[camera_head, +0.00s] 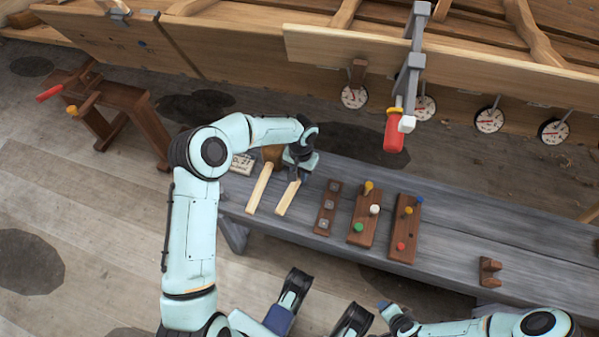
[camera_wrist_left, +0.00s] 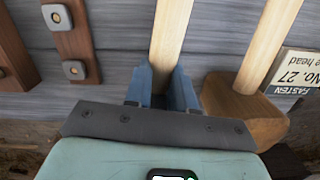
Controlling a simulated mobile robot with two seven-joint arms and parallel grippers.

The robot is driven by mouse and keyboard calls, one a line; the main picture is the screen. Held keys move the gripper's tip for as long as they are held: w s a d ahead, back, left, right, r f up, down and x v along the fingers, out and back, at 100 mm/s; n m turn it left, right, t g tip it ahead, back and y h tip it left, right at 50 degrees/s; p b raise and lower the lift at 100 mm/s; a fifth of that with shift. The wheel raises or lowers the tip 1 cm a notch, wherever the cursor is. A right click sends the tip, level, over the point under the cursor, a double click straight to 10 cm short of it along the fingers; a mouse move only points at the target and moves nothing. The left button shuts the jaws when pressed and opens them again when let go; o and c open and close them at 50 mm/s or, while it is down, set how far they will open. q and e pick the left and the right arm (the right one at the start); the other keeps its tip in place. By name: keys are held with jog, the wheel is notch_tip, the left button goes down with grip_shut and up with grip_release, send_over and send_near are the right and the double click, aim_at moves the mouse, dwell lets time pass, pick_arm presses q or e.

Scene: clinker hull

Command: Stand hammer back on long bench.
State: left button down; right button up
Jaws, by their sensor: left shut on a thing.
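The hammer's pale wooden handle (camera_head: 287,198) slants across the left part of the long grey bench (camera_head: 450,245). My left gripper (camera_head: 296,180) is over the bench and shut on the hammer. In the left wrist view the handle (camera_wrist_left: 171,40) runs between the two blue-grey fingers (camera_wrist_left: 163,88). The hammer's head is hidden behind the gripper. The part of my right arm near the bottom edge (camera_head: 398,318) is small and cut off, so its jaw state is unclear.
A wooden mallet (camera_head: 259,188) lies just left of the hammer, beside a label (camera_wrist_left: 296,72) reading "No. 27". Right of the hammer are a dark strip (camera_head: 327,208) and two peg boards (camera_head: 364,218) (camera_head: 405,228). A red-handled clamp (camera_head: 394,135) hangs from the hull.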

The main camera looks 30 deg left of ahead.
pick_arm(q)
jog(key=shift+f, duration=0.35)
jog(key=c, duration=0.9)
grip_release()
jog(key=shift+o, duration=0.2)
notch_tip(320, 180, up, 8)
jog(key=p, duration=0.4)
